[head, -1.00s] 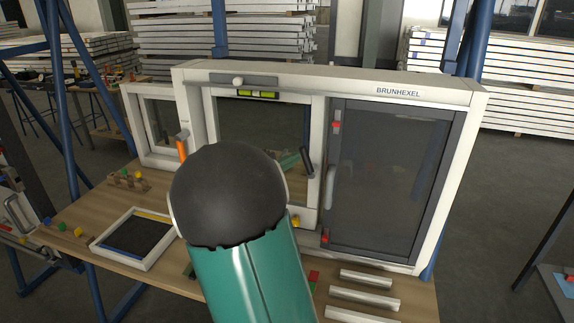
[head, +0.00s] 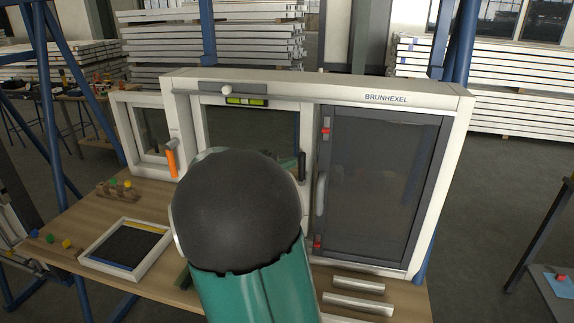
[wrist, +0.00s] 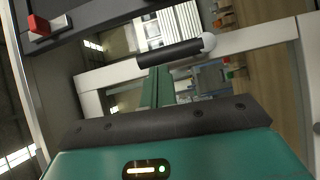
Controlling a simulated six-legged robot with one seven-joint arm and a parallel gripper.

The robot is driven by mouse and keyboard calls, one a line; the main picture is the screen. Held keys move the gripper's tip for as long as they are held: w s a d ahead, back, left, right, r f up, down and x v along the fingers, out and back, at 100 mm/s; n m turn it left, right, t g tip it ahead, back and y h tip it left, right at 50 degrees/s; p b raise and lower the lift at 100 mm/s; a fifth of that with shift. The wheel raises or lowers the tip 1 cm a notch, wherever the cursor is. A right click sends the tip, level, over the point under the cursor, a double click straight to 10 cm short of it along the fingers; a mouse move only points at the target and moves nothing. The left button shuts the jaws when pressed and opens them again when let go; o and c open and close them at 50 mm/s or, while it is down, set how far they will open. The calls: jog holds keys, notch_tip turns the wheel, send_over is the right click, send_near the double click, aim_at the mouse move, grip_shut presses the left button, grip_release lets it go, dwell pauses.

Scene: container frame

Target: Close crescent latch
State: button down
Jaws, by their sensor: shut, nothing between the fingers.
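A black lever (head: 302,166) sits on the right upright of the middle window's white frame and stands nearly vertical; I take it for the crescent latch. In the wrist view the black lever (wrist: 170,53) lies across the white frame bar, with a white ball at its right end. My gripper (wrist: 158,74) is a shut green pair of fingers, empty, reaching up to the lever's side; I cannot tell whether they touch. In the head view only a bit of my gripper (head: 288,163) shows left of the lever. My dark arm joint hides the rest.
A dark glazed door (head: 375,190) with red clips stands at the right. An orange handle (head: 171,160) is on the left frame. A grey slide bar (head: 205,88) with a white knob is on top. A small framed panel (head: 92,262) and metal bars (head: 358,284) lie on the bench.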

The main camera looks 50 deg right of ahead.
jog(key=w+a, duration=0.5)
jog(key=a, duration=0.7)
dwell(0.4)
jog(key=s+a+f+t+y, duration=0.2)
jog(key=s+a+f+y, duration=0.3)
jog(key=s+a+y, duration=0.4)
jog(key=s+a+n+t+y, duration=0.1)
jog(key=s+a+t+y, duration=0.1)
jog(key=a, duration=0.9)
jog(key=s+a+n+t+y, duration=0.1)
jog(key=s+a+t+y, duration=0.2)
jog(key=a+y, duration=0.3)
jog(key=a+t, duration=0.1)
jog(key=a, duration=0.4)
jog(key=shift+s+a+f+n+t, duration=0.15)
jog(key=shift+s+a+n+t, duration=0.05)
jog(key=shift+s+n+t, duration=0.1)
